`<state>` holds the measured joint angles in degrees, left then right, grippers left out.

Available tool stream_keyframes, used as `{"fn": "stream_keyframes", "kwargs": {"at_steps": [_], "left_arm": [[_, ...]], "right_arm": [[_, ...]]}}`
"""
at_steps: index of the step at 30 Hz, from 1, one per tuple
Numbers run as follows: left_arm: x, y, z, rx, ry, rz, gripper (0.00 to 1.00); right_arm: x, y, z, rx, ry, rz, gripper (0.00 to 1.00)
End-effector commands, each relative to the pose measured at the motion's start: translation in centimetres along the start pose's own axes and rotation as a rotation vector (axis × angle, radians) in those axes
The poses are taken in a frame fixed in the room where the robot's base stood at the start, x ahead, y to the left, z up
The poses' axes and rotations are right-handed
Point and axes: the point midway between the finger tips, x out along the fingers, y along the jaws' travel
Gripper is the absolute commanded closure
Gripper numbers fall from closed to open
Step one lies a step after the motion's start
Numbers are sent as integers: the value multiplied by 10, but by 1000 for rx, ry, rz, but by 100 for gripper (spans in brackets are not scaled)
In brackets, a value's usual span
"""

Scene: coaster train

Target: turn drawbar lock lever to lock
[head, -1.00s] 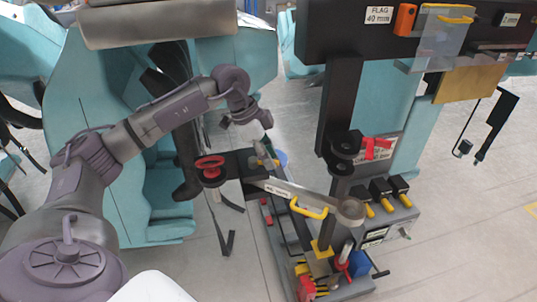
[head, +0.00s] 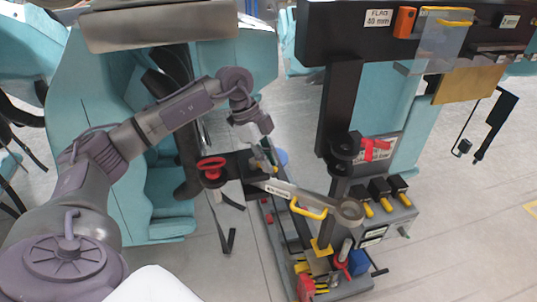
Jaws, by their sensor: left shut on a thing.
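The drawbar (head: 300,194) is a grey labelled bar with a yellow handle (head: 309,210). It runs from a dark coupling block (head: 239,166) on the left to a round grey eye (head: 350,211) on the right. My left gripper (head: 266,152) points down at the drawbar's left end. It is shut on the small drawbar lock lever there, which its fingers mostly hide. The lever's exact angle cannot be told. My right gripper is not in view.
A teal coaster car (head: 95,200) stands at left. A dark post (head: 339,110) and overhead rack with flag gauges stand right of the drawbar. Below is a grey tool tray with black-and-yellow handles (head: 380,190).

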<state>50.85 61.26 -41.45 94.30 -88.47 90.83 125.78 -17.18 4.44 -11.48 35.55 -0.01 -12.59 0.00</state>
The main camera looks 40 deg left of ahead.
Motion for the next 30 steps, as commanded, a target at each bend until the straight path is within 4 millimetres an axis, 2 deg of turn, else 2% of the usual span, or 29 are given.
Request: {"fn": "stream_keyframes", "kwargs": {"at_steps": [6,18,30], "left_arm": [[-2,8,0,192,0,80,100],[-3,21,5,533,-1,221,100],[-5,28,12,765,-1,316,100]], "right_arm": [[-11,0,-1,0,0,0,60],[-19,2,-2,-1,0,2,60],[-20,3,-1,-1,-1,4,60]]}}
